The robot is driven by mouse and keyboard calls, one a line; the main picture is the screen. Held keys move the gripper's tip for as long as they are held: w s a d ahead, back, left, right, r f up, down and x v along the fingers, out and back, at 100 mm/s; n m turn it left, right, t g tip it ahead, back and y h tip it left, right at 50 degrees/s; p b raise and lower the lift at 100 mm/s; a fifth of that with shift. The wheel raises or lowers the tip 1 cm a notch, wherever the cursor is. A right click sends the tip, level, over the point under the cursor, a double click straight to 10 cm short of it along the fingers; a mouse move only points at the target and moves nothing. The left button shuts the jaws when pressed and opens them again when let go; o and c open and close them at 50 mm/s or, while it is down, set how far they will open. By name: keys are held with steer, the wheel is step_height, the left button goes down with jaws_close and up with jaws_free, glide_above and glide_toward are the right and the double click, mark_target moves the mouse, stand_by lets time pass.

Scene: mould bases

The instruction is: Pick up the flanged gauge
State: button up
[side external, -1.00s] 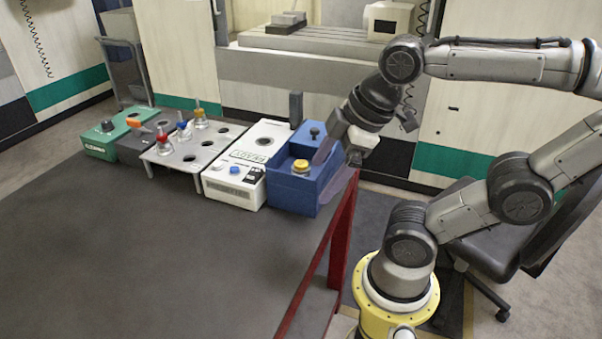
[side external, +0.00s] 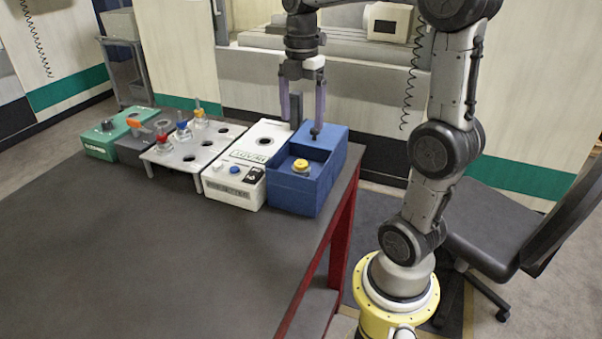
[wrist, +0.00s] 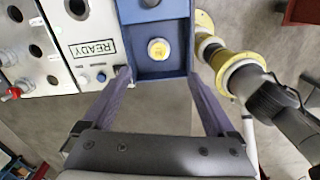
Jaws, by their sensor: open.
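A round yellow-topped piece with a paler rim (side external: 300,166) stands in the front compartment of the blue box (side external: 292,197); it appears to be the flanged gauge. It also shows in the wrist view (wrist: 158,49). My gripper (side external: 301,126) is open and empty, pointing down above the box, with its fingers spread left and right. In the wrist view the fingertips (wrist: 159,75) appear below and to either side of the yellow piece, apart from it. A dark round knob (side external: 316,130) in the rear compartment is partly overlapped by my right finger.
Left of the blue box stand a white READY box (side external: 232,190), a grey rack (side external: 180,165) with several coloured-top flasks, a dark box and a green box (side external: 112,140). The table's front (side external: 150,260) is clear. Its red-framed right edge runs close to the blue box.

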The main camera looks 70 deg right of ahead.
glide_above(301, 162)
steer(key=f, duration=0.8)
steer(key=shift+s+a, duration=0.15)
steer(key=shift+a, duration=0.05)
step_height(301, 162, down, 5)
steer(key=shift+d+r, duration=0.1)
jaws_close()
